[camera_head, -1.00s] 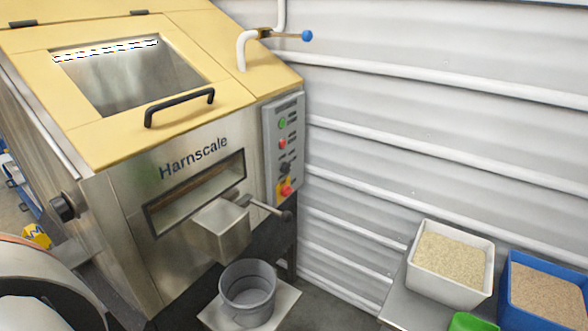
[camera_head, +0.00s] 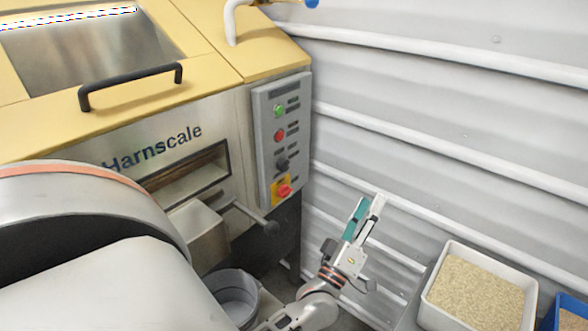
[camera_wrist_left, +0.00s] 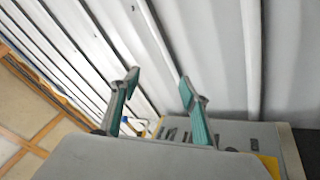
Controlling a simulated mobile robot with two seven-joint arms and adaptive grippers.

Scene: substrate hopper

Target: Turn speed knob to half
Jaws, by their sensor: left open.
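The grey control panel (camera_head: 279,135) is on the right of the front of the hopper machine. It carries a green button (camera_head: 279,111), a red button (camera_head: 279,135), a black knob (camera_head: 282,164) and a red emergency-stop button on a yellow plate (camera_head: 283,190). The black knob looks like the speed knob; its pointer is too small to read. My left gripper (camera_head: 371,200) is open and empty, pointing up, to the right of the panel and apart from it. In the left wrist view, the gripper's teal-padded fingers (camera_wrist_left: 158,82) are spread, with part of the panel (camera_wrist_left: 232,130) beyond them.
The corrugated wall (camera_head: 430,120) stands close behind my left gripper. A dark-knobbed lever (camera_head: 268,226) sticks out below the panel, above a grey bucket (camera_head: 236,300). A white bin of grain (camera_head: 478,292) stands at lower right. My own grey arm link covers the lower left.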

